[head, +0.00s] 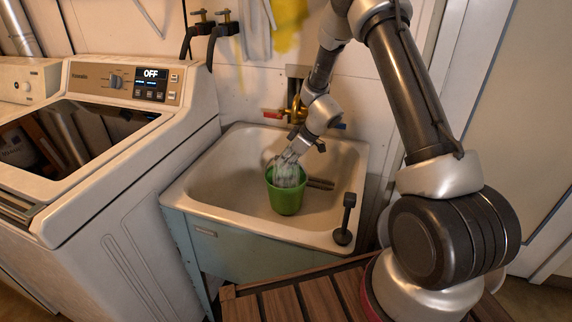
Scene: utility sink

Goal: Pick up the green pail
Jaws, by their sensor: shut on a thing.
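The green pail (286,202) is upright in the basin of the utility sink (212,185). My gripper (288,172) reaches down from the upper right and is at the pail's open top. Its fingers are partly inside or over the rim and look shut on the pail. The exact contact of the fingertips is hidden in the pail's mouth. I cannot tell whether the pail's bottom touches the basin.
A washing machine (130,180) stands close on the left. A slatted wooden surface (300,299) lies in front.

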